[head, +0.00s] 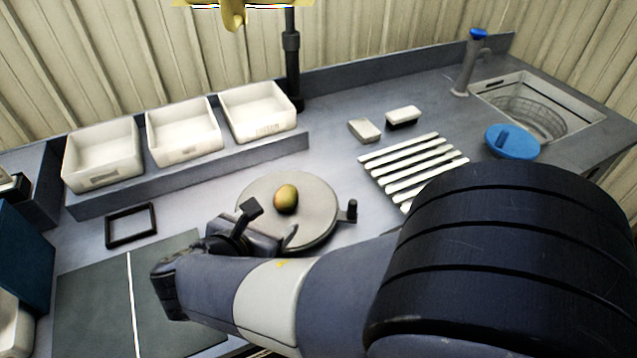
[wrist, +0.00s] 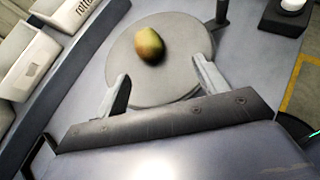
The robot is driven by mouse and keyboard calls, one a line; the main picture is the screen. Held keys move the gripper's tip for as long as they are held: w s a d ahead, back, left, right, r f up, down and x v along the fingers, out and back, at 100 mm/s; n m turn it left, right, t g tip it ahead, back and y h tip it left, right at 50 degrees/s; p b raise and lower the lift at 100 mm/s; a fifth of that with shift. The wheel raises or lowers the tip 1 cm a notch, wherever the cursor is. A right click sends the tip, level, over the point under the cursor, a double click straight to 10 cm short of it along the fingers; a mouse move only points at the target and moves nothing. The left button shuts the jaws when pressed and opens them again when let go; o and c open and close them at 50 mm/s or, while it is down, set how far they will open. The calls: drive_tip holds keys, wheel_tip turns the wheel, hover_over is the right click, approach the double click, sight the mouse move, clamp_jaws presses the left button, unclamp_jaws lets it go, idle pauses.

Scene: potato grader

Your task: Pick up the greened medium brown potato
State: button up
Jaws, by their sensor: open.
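A potato (head: 287,198), brownish yellow with a green tinge, rests on a round grey turntable plate (head: 318,214). In the head view my gripper (head: 268,222) is at the near-left edge of the plate, partly hidden by my own wrist.
Three white bins (head: 183,130) stand on a raised ledge at the back left. A black post (head: 291,60) rises behind them. A white slatted rack (head: 410,165), two small blocks (head: 364,130) and a blue round item (head: 512,141) lie to the right. A black frame (head: 131,225) lies left.

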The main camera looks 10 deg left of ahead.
sight(280, 201)
drive_tip(key=shift+w+a+f+n+t+y, duration=0.2)
drive_tip(key=shift+a+f+n+t+y, duration=0.1)
drive_tip(key=shift+a+n, duration=0.25)
drive_tip(key=x, duration=0.5)
drive_tip(key=shift+w, duration=0.15)
drive_tip(key=x, duration=0.5)
drive_tip(key=shift+w+a+r+p, duration=0.1)
drive_tip(key=shift+w+r+p, duration=0.2)
drive_tip(key=shift+r+p, duration=0.05)
drive_tip(key=shift+c, duration=0.6)
drive_tip(key=c, duration=1)
